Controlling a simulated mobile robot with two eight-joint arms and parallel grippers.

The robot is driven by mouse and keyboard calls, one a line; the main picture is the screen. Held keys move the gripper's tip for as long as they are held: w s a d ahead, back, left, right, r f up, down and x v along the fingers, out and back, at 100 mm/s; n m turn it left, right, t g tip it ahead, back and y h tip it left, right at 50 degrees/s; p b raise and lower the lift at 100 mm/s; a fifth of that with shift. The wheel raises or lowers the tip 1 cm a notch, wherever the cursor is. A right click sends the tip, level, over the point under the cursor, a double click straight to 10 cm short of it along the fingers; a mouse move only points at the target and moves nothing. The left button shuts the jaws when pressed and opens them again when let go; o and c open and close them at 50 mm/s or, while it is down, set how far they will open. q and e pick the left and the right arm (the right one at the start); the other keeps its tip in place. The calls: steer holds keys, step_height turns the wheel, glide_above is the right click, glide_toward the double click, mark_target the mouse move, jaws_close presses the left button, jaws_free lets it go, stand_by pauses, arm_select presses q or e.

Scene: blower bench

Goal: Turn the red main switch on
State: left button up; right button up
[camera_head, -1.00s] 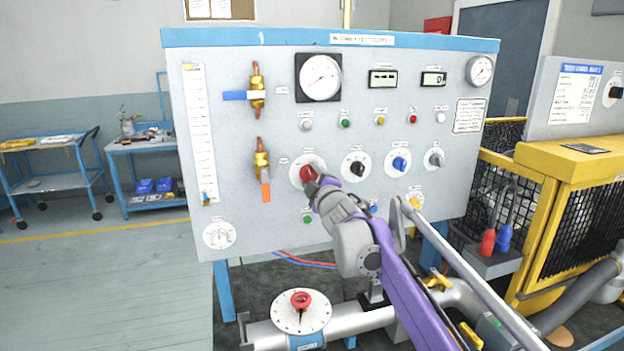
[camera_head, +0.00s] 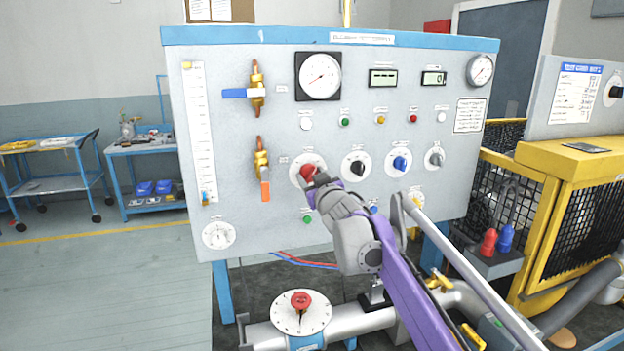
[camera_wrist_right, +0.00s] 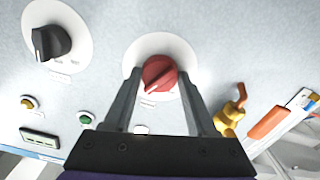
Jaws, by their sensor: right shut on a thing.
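The red main switch (camera_head: 306,172) is a round red knob on a white disc in the panel's middle row. In the right wrist view the red knob (camera_wrist_right: 159,73) sits between the two dark fingers, its pointed end toward the lower left of the picture. My right gripper (camera_head: 318,181) reaches the knob from the lower right and partly covers it. In the wrist view the right gripper (camera_wrist_right: 160,78) is shut on the knob, one finger on each side. My left gripper is in no view.
A black knob (camera_head: 355,167) and a blue knob (camera_head: 400,163) sit to the right on the panel. A brass valve with an orange lever (camera_head: 265,190) is close on the left. A yellow guard cage (camera_head: 550,190) stands at the right.

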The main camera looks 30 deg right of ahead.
steer(key=shift+m, duration=1.5)
steer(key=o, duration=1.4)
steer(key=shift+c, duration=0.2)
steer(key=shift+s, duration=0.1)
steer(key=b+v, duration=0.1)
steer(key=v, duration=0.9)
steer(key=shift+s, duration=0.35)
